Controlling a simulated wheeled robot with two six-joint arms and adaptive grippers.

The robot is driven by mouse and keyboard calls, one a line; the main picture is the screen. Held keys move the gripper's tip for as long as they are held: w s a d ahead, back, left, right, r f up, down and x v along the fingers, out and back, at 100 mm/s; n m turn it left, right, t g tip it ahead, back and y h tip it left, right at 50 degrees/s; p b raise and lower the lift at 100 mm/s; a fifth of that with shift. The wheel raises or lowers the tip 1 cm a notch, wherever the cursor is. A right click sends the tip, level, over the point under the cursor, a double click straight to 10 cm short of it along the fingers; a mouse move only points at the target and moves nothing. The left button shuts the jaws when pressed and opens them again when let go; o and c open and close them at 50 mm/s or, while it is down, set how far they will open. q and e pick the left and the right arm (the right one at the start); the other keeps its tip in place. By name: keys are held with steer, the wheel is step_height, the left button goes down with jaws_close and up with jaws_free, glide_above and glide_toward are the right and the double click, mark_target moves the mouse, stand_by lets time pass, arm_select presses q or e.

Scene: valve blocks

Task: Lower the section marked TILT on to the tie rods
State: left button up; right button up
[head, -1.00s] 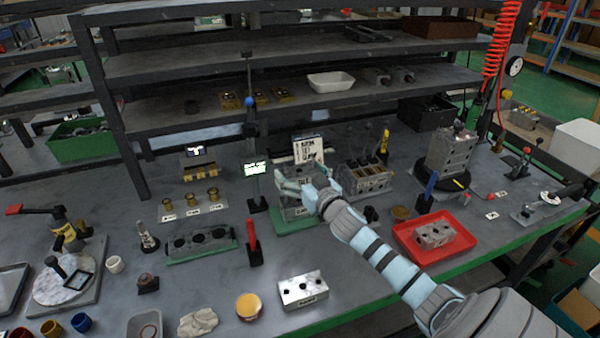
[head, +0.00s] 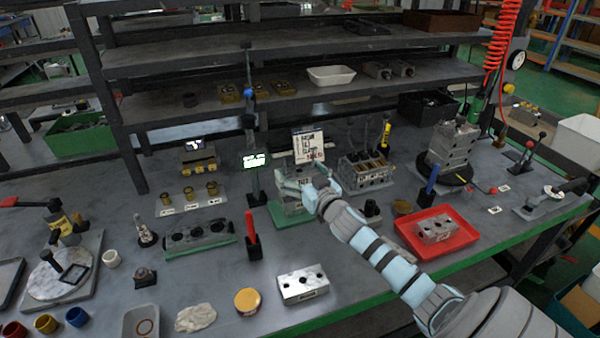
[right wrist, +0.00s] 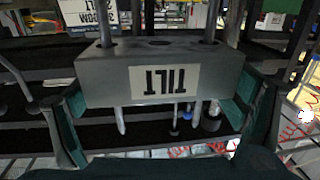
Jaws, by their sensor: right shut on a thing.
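The grey section marked TILT (right wrist: 160,78) is held between the two fingers of my right gripper (right wrist: 150,108), which is shut on it. Its label reads upside down in the right wrist view. Slim tie rods (right wrist: 120,120) show on both sides of the section, in line with its holes, so it appears to be around them. In the head view my right gripper (head: 304,187) and the section (head: 291,187) are over the green-based stack stand (head: 292,218) at mid bench. The fingers partly hide the section, and how far it sits above the piece below is unclear. My left gripper is not in view.
A small lit screen (head: 255,160) on a post stands left of the stack, and a printed card (head: 308,145) behind it. A block with upright rods (head: 366,168) stands to the right. A red tray (head: 408,241) with a grey block (head: 437,229) lies nearer the right edge.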

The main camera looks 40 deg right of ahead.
steer(key=shift+f+b, duration=1.95)
steer(key=shift+f, duration=0.2)
steer(key=o, duration=1.6)
steer(key=shift+o, duration=0.2)
steer(key=v, duration=1.2)
steer(key=shift+a, duration=0.1)
